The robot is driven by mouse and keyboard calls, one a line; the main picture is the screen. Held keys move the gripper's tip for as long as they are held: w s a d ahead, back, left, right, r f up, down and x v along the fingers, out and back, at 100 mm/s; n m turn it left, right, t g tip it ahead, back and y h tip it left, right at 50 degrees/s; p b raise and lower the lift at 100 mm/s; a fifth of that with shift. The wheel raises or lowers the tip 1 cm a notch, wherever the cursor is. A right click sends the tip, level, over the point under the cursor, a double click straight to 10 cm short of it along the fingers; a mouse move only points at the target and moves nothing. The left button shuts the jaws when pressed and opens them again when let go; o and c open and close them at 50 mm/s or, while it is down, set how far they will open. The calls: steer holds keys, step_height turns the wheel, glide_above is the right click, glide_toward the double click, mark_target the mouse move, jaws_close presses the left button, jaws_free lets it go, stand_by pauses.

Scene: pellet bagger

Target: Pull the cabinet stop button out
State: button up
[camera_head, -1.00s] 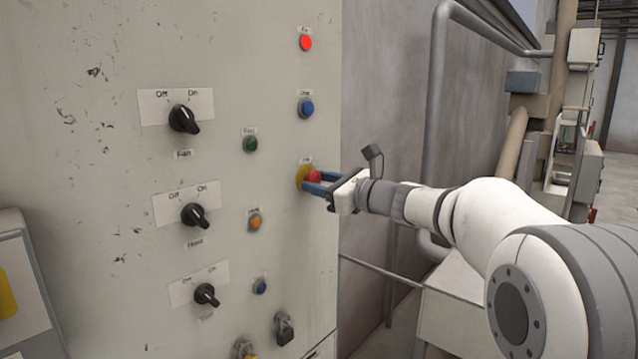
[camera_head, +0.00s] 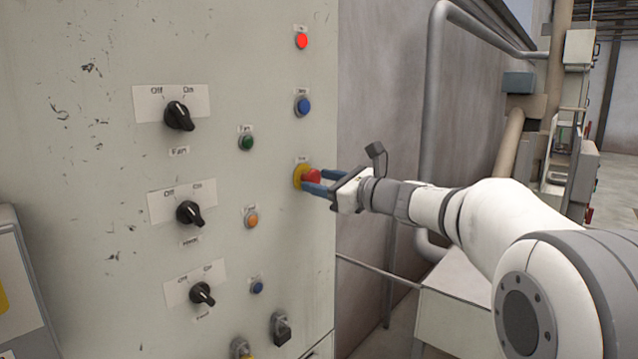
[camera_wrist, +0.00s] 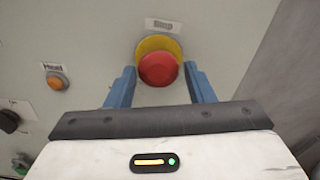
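The stop button (camera_head: 311,177) is a red mushroom head on a yellow ring (camera_head: 298,176), on the right side of the cabinet front. In the wrist view the red head (camera_wrist: 158,70) stands out in front of its yellow ring (camera_wrist: 160,44), under a label reading Stop. My gripper (camera_head: 316,182) is at the button, coming from the right in the head view. Its two blue fingers lie to either side of the red head in the wrist view, with a narrow gap on each side. The gripper looks open.
The cabinet front (camera_head: 100,200) carries black rotary switches (camera_head: 190,213), a red lamp (camera_head: 302,41), a blue button (camera_head: 302,106), a green button (camera_head: 246,143) and an orange button (camera_head: 250,220). A padlock-like fitting (camera_head: 281,330) is below. A grey pipe (camera_head: 434,120) stands to the right.

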steer(key=shift+o, duration=1.3)
steer(key=shift+a, duration=0.1)
steer(key=b+v, duration=0.1)
steer(key=v, duration=0.7)
steer(key=shift+b, duration=0.4)
steer(key=shift+f, duration=0.1)
